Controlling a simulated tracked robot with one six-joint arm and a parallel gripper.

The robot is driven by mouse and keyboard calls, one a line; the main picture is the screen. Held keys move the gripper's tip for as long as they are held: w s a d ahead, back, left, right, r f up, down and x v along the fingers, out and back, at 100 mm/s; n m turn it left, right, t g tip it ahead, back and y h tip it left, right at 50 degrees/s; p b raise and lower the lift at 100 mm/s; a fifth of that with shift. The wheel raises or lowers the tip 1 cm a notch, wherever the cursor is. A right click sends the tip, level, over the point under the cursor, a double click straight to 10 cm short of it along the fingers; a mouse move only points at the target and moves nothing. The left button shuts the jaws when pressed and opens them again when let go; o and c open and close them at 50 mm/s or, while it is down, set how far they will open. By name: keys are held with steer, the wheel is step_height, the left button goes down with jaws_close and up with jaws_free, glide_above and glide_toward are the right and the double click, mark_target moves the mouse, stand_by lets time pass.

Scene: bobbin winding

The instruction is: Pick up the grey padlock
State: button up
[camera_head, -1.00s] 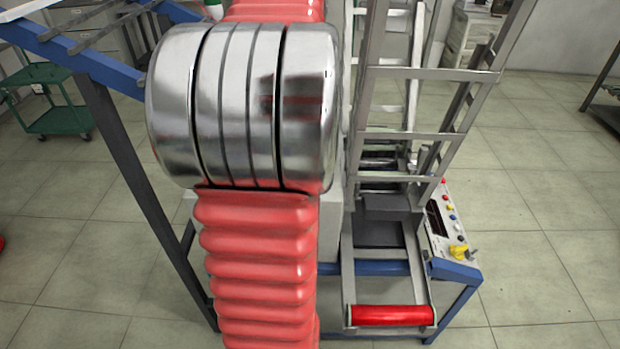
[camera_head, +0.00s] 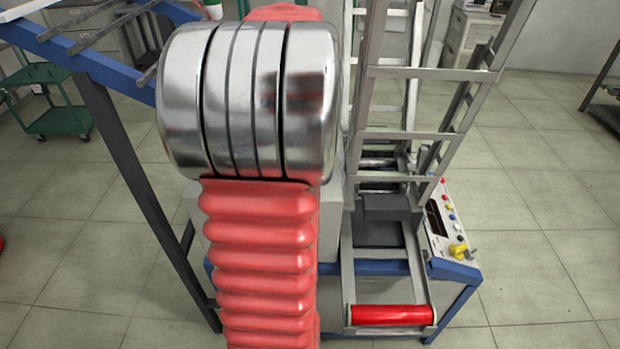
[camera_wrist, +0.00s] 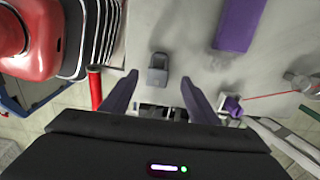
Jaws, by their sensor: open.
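The grey padlock (camera_wrist: 157,77) lies on a light grey surface (camera_wrist: 185,45) in the wrist view, just beyond my fingertips and roughly centred between them. Its shackle points up in the picture. My gripper (camera_wrist: 160,84) is open, with two dark purple fingers apart and nothing between them. The padlock appears apart from both fingers. In the head view the padlock and my gripper are hidden behind my own arm.
A purple block (camera_wrist: 238,25) lies right of the padlock, and a small purple part (camera_wrist: 231,106) sits near the right finger. A red roller (camera_head: 392,315) and a control panel (camera_head: 450,228) with knobs are on the right of the machine.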

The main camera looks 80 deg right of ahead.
step_height(320, 180, down, 5)
steer(key=shift+s+a+r, duration=0.1)
steer(key=shift+s, duration=0.05)
steer(key=shift+c, duration=0.2)
stand_by(0.4)
steer(key=c, duration=1.1)
step_height(320, 180, up, 10)
stand_by(0.7)
